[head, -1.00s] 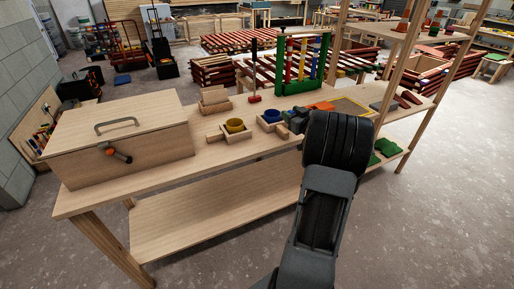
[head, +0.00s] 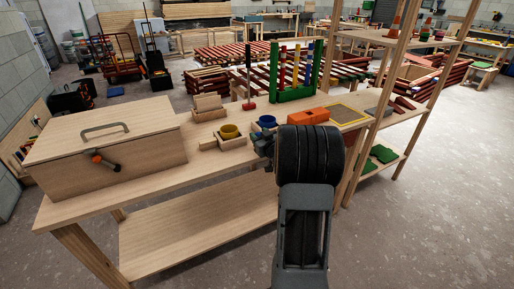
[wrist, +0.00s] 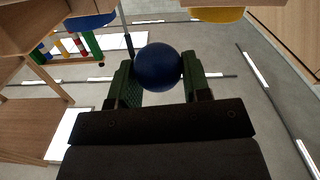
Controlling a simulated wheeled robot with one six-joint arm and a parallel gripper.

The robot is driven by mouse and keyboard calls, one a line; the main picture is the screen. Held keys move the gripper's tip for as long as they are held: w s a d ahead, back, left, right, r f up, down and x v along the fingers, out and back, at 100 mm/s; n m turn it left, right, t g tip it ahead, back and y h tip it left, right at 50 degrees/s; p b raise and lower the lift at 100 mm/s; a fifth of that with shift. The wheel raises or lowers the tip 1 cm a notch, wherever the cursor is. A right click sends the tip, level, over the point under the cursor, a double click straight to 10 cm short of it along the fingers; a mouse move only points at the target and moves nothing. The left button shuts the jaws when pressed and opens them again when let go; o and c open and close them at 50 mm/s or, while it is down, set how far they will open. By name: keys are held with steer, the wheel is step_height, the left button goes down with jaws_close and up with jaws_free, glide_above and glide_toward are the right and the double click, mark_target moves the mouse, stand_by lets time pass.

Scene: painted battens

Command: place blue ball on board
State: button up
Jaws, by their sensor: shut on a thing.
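The blue ball (wrist: 158,67) sits between the two green fingers of my gripper (wrist: 159,76) in the wrist view. My gripper is shut on it.
An orange block (head: 308,117) lies behind my arm. A green frame with painted battens (head: 297,72) stands behind. A wooden box (head: 105,142) fills the bench's left end. A shelf post (head: 368,110) rises at right.

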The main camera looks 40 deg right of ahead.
steer(key=shift+w+a+f+b, duration=0.15)
steer(key=shift+a+f+b, duration=0.1)
steer(key=shift+f, duration=0.65)
steer(key=shift+w+a+f+b, duration=0.1)
steer(key=shift+a+f+b, duration=0.1)
steer(key=shift+f, duration=0.95)
steer(key=shift+f, duration=0.15)
steer(key=shift+f, duration=0.15)
steer(key=o, duration=0.9)
